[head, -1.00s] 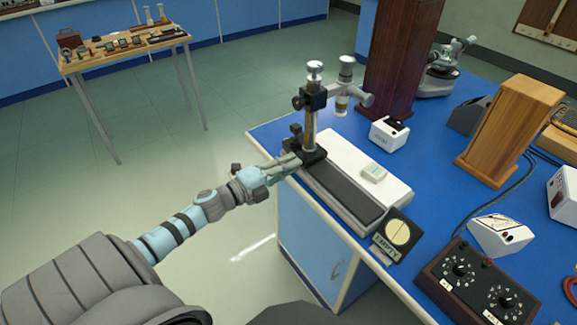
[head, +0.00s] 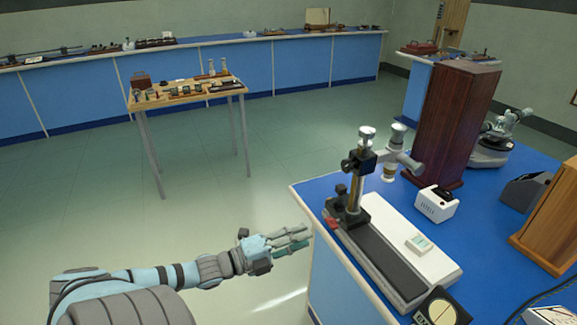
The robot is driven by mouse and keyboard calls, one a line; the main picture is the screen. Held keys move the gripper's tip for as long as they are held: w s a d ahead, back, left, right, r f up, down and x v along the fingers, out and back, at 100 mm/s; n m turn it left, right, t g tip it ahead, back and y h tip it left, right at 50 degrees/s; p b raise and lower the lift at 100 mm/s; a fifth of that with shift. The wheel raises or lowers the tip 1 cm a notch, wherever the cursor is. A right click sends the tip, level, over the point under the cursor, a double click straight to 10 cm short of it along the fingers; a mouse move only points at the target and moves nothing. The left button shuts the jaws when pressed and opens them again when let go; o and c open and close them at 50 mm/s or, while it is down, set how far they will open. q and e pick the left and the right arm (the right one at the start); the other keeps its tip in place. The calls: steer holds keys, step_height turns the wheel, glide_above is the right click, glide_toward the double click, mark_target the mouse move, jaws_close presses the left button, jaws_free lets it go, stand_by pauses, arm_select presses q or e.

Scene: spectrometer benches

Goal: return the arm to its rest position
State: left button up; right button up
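My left gripper (head: 303,237) reaches in from the lower left. It hangs over the floor just left of the blue bench's edge, apart from the bench and the instrument. Its pale fingers point right, with a gap between them and nothing held. The instrument nearest to it is an upright brass-and-black stand (head: 353,190) on a dark rail (head: 385,262). My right gripper is not in view.
The blue bench (head: 312,192) also bears a white box (head: 436,205), a tall dark wooden case (head: 452,125) and a round dial (head: 441,311). A small wooden table (head: 190,92) with instruments stands behind my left arm. Open floor lies between them.

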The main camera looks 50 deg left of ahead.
arm_select(q)
steer(key=v, duration=0.3)
stand_by(0.5)
